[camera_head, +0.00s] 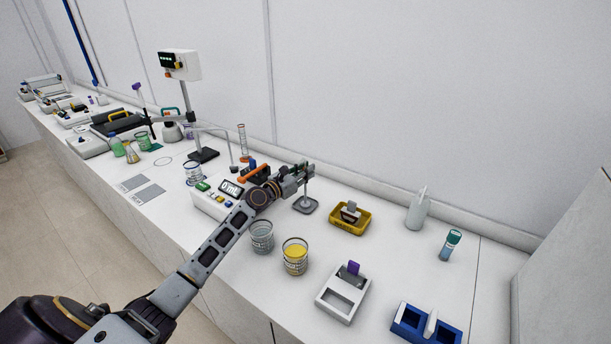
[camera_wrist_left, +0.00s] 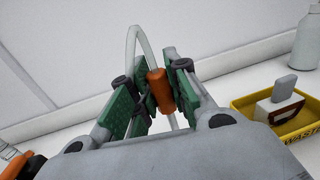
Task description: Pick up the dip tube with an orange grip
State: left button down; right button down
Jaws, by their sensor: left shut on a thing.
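The dip tube's orange grip (camera_wrist_left: 158,91) sits between the green finger pads of my left gripper (camera_wrist_left: 155,95) in the left wrist view. The pads are shut on it. A pale, curved tube (camera_wrist_left: 140,38) arches above the grip, and a short length shows below it. In the head view my left gripper (camera_head: 302,176) is over the counter, beside a small grey stand with a flat base (camera_head: 306,206). The grip is too small there to make out. My right gripper is not in view.
A yellow waste tray (camera_head: 336,225) stands right of my gripper, with a white bottle (camera_head: 417,210) beyond it. A beaker of yellow liquid (camera_head: 295,258) and a clear beaker (camera_head: 261,237) stand in front. A device with a display (camera_head: 231,188) lies close by on the left.

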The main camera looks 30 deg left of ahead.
pick_arm(q)
jog(key=shift+r, duration=0.6)
notch_tip(320, 180, up, 6)
jog(key=p, duration=0.3)
jog(key=shift+r, duration=0.1)
notch_tip(320, 180, up, 10)
jog(key=p, duration=0.1)
jog(key=shift+r, duration=0.2)
